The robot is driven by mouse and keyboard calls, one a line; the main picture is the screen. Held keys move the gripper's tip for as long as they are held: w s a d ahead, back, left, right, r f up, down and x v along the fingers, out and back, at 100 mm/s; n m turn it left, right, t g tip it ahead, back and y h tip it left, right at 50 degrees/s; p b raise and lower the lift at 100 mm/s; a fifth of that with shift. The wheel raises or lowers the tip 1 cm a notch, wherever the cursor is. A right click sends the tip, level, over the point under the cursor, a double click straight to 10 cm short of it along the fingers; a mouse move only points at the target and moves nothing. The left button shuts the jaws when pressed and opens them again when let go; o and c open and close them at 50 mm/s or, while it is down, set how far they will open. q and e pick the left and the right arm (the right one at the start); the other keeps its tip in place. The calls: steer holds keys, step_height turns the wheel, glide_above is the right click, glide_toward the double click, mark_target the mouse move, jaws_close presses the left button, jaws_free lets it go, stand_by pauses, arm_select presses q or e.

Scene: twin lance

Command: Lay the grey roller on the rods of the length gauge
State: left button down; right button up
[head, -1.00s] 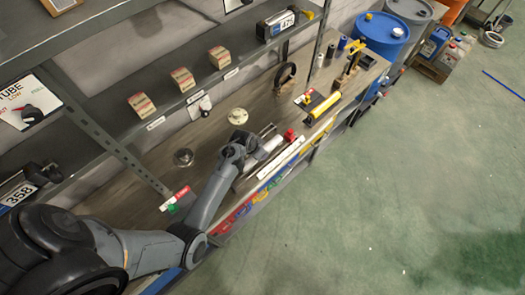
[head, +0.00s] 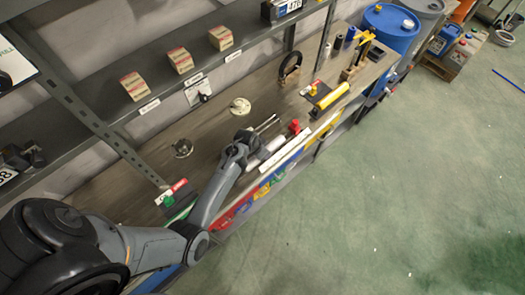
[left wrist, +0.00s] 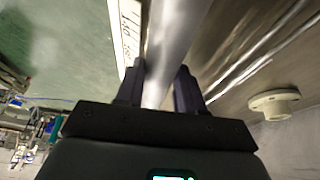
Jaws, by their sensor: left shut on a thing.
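The grey roller (left wrist: 172,40) is a smooth metal cylinder running between my left gripper's fingers in the left wrist view. My left gripper (left wrist: 160,88) is shut on it. In the head view the left gripper (head: 250,150) is over the front part of the bench, and the roller (head: 272,146) sticks out to its right as a pale cylinder. Two thin parallel rods (head: 266,124), apparently those of the length gauge, lie just behind the roller. They show blurred in the left wrist view (left wrist: 262,45), right of the roller and apart from it. My right gripper is out of view.
A long white strip (head: 292,155) lies along the bench front, with a red knob (head: 295,126) near it. A pale round disc (head: 240,106) and a metal dish (head: 182,148) are behind. A yellow cylinder (head: 333,95) lies farther right. A shelf (head: 190,80) overhangs the back.

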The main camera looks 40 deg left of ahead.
arm_select(q)
steer(key=shift+f, duration=0.2)
steer(key=c, duration=0.6)
jaws_free()
steer(key=v, duration=1)
steer(key=shift+s+r, duration=0.1)
steer(key=shift+r, duration=0.3)
